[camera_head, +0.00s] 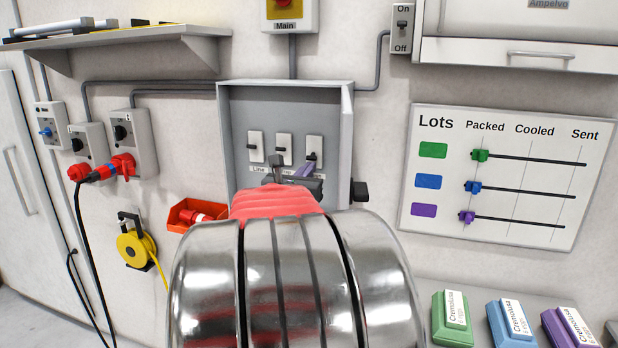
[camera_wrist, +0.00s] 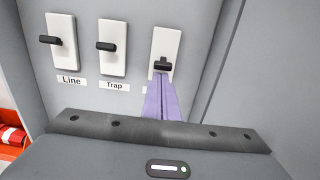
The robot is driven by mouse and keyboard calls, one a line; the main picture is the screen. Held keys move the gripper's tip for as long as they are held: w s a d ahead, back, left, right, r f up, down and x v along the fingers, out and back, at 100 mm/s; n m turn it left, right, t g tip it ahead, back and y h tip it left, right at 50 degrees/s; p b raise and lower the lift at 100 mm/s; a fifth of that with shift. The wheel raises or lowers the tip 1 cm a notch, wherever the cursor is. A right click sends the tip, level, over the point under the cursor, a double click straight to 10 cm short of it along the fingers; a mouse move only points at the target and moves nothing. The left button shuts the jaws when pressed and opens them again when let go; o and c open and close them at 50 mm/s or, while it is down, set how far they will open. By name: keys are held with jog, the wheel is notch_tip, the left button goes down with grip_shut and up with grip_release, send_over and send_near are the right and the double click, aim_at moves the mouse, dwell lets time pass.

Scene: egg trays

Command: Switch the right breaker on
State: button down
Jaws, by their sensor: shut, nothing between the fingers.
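The right breaker (camera_wrist: 166,42) is a white plate with a black lever (camera_wrist: 163,64), at the right end of a row of three in a grey box. It also shows in the head view (camera_head: 315,145). Its lever sits around or below the plate's middle. My gripper (camera_wrist: 161,80) has purple fingers, shut with nothing between them. The fingertips are just under the right lever; I cannot tell whether they touch it. The fingers hide most of the label below. In the head view, my gripper (camera_head: 303,170) is partly hidden by my arm.
The Line breaker (camera_wrist: 61,60) and Trap breaker (camera_wrist: 113,63) are to the left. The box's side wall (camera_head: 346,145) stands close on the right. A red bin (camera_head: 176,219) hangs left of the box, and a Lots board (camera_head: 430,205) is to the right.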

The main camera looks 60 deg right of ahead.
jog(key=shift+r, duration=0.1)
jog(key=shift+s, duration=0.15)
dwell(0.4)
jog(key=shift+s, duration=0.1)
jog(key=shift+w+a+r+y, duration=0.1)
jog(key=shift+w+y, duration=0.2)
